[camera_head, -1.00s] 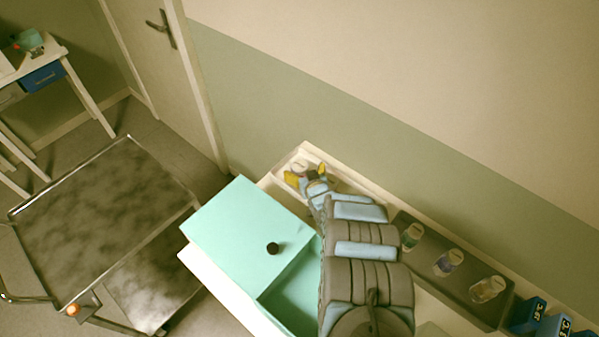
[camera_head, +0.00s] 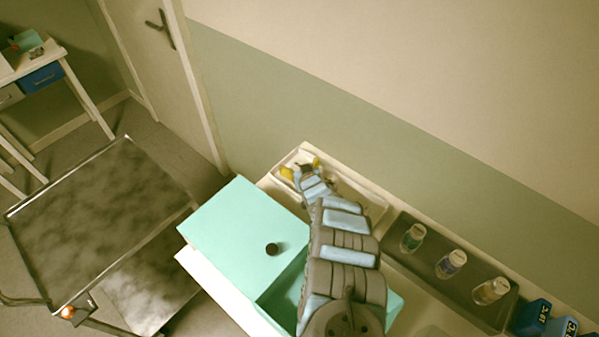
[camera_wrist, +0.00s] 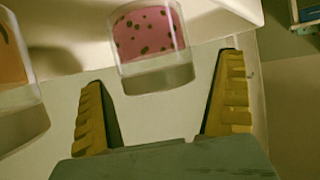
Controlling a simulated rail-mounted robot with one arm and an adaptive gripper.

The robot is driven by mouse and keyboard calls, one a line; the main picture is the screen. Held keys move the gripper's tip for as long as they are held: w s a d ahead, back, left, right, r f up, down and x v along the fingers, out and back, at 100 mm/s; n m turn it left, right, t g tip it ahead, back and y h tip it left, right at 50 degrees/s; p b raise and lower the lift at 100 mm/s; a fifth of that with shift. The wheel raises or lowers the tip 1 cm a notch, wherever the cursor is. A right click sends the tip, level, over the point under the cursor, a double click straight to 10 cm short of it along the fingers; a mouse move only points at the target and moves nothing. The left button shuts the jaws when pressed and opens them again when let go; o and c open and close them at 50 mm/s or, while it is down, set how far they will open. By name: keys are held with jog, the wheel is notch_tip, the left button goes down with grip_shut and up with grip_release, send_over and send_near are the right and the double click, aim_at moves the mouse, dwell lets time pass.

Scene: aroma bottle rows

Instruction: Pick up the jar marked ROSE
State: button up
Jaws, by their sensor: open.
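In the wrist view a clear glass jar (camera_wrist: 148,35) with a pink, dark-spotted band stands just beyond my gripper (camera_wrist: 164,75), centred roughly between the two yellow fingertips. The fingers are apart and hold nothing. A second glass jar (camera_wrist: 12,75) with an orange band is cut off at the left edge. I cannot read ROSE on any jar. In the head view my gripper (camera_head: 301,168) is low over the far end of a white tray (camera_head: 368,192), and the arm hides much of what is there.
A dark tray (camera_head: 425,282) holds a green-labelled jar (camera_head: 412,238), a purple-labelled jar (camera_head: 451,264) and a yellowish jar (camera_head: 491,291). Blue blocks (camera_head: 532,315) stand right of it. A teal box (camera_head: 240,225) with an open drawer sits beside my arm. The wall is close behind.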

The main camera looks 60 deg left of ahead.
jog(key=c, duration=1.4)
jog(key=shift+o, duration=0.2)
jog(key=shift+r, duration=0.15)
jog(key=shift+r, duration=0.3)
jog(key=r+p, duration=0.1)
jog(key=r, duration=0.2)
jog(key=shift+d+r, duration=0.1)
jog(key=shift+d, duration=0.1)
jog(key=w+r+p+v, duration=0.1)
jog(key=r+p+v, duration=0.1)
jog(key=p+v, duration=1)
jog(key=v, duration=0.3)
jog(key=shift+r, duration=0.25)
